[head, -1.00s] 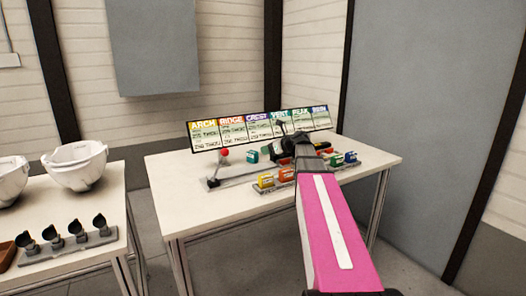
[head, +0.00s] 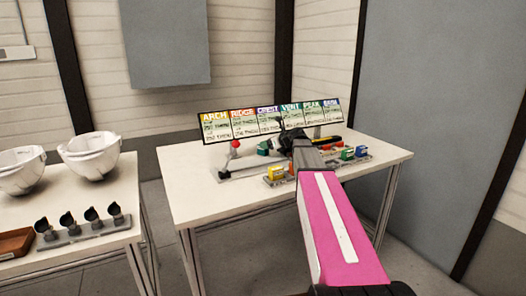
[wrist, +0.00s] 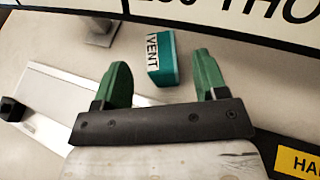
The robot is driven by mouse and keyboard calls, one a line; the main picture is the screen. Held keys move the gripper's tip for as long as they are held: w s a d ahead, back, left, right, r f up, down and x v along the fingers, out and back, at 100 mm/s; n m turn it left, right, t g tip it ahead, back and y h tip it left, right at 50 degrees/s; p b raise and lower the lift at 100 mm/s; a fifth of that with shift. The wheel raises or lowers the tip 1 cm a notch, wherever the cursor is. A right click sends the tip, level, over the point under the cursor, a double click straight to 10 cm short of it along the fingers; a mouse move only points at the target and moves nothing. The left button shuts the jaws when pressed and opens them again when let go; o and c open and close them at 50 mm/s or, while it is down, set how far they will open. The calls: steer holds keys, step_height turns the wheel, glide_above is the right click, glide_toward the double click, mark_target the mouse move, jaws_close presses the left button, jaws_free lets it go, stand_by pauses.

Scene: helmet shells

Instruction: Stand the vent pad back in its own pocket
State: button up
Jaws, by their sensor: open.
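The vent pad is a small teal block with a white VENT label; it sits on the table behind the rack, left of my gripper in the head view (head: 263,148). In the head view my gripper (head: 288,140) is over the table, partly hidden by my arm. The pad rack (head: 338,166) stands along the front; its vent pocket cannot be made out behind my arm.
A sign board (head: 270,121) with coloured headings stands behind. A grey fixture (head: 250,168) with a red knob lies left. White shells (head: 92,155) sit on another table. The front left tabletop is clear.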

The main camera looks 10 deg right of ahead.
steer(key=x, duration=0.5)
steer(key=shift+w+f, duration=0.1)
steer(key=shift+f, duration=0.1)
steer(key=c, duration=1.1)
steer(key=shift+d+r, duration=0.1)
